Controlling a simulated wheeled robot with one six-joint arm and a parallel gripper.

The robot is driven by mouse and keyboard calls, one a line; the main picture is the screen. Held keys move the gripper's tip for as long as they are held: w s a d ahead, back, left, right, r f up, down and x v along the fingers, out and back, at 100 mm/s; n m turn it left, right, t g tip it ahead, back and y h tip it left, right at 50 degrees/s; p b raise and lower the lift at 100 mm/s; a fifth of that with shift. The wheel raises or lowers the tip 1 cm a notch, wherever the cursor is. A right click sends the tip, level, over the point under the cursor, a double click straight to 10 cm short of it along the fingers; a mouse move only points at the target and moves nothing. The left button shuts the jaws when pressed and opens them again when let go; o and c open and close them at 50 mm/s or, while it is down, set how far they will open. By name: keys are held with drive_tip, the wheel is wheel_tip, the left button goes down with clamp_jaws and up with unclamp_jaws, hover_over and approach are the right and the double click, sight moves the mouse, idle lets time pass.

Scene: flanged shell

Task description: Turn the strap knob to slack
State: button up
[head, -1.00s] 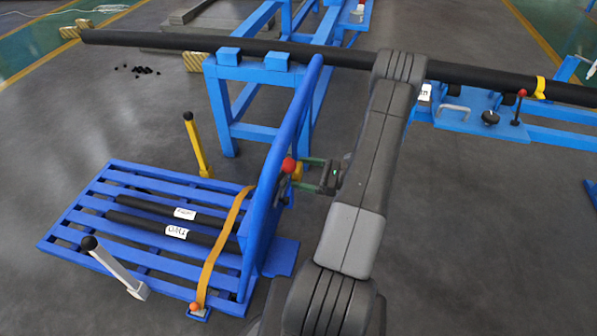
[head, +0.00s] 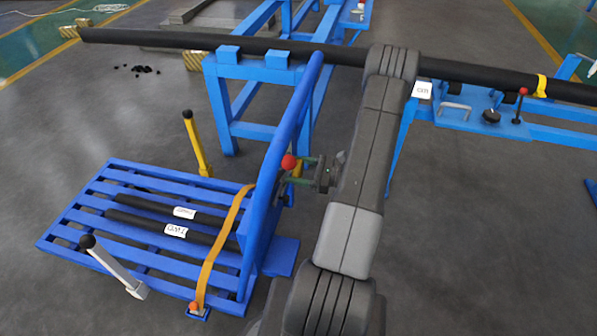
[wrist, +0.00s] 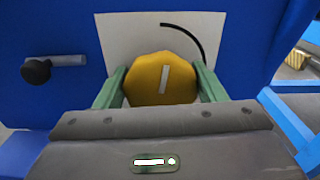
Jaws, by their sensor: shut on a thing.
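The strap knob (wrist: 160,80) is a yellow, many-sided knob with a white line on its face, seen in the wrist view. It sits in front of a white plate (wrist: 118,38) on a blue panel. The white line stands near upright, its top leaning slightly right. My gripper (wrist: 160,92) has its green fingers on both sides of the knob, shut on it. In the head view my gripper (head: 302,170) is at the right side of the blue panel, and the knob is mostly hidden there. The orange strap (head: 222,245) runs across the blue pallet (head: 75,215).
A black arc (wrist: 190,38) is marked on the white plate, right of the knob. A black-knobbed lever (wrist: 38,70) is on the panel at left. A red ball (head: 289,162) is close to my gripper. Black bars (head: 150,220) lie on the pallet.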

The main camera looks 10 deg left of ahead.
drive_tip(key=shift+f+n+b, duration=0.2)
drive_tip(key=shift+n+b, duration=0.45)
drive_tip(key=shift+n, duration=0.15)
drive_tip(key=shift+r+n, duration=0.2)
drive_tip(key=shift+n, duration=0.1)
drive_tip(key=o, duration=1)
drive_tip(key=d, duration=1.4)
drive_tip(key=shift+s, duration=0.3)
drive_tip(key=shift+a, duration=0.15)
